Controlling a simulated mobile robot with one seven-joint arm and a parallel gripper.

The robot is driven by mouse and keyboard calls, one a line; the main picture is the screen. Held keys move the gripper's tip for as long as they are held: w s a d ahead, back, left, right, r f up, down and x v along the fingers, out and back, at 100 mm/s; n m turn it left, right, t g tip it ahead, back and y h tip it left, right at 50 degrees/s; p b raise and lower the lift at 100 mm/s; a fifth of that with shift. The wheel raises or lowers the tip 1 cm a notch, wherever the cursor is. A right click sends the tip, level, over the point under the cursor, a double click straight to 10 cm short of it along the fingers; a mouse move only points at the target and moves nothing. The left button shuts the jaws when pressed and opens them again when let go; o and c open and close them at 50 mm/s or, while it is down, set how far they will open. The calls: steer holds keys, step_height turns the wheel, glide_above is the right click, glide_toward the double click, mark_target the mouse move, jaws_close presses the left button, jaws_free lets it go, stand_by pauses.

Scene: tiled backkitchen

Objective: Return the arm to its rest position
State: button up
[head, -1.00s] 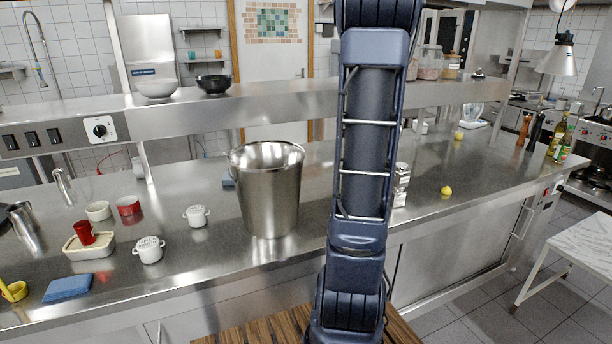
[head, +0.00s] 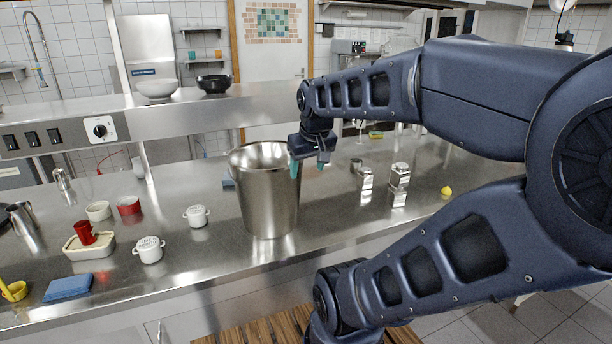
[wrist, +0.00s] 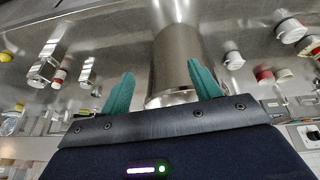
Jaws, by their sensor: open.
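My arm (head: 470,100) is bent. It comes in from the right side of the head view and reaches left over the counter. My gripper (head: 308,168) points down at the right rim of a tall steel pot (head: 268,205) and covers part of that rim. Its teal fingers are apart with nothing between them. In the wrist view, the fingers of my gripper (wrist: 162,85) are spread, with the pot (wrist: 178,60) showing between and beyond them. I cannot tell whether a finger touches the pot.
A raised shelf (head: 180,115) with two bowls runs behind. The counter's front middle is clear.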

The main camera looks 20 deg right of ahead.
steer(key=shift+s+a+f+m, duration=0.2)
steer(key=shift+s+a, duration=0.1)
steer(key=shift+s, duration=0.15)
steer(key=shift+s+a+f+m, duration=0.1)
steer(key=shift+s+a+f, duration=0.15)
steer(key=shift+s, duration=0.2)
steer(key=shift+s+a+f+m, duration=0.15)
steer(key=shift+s+a, duration=0.15)
steer(key=shift+s, duration=0.15)
stand_by(0.3)
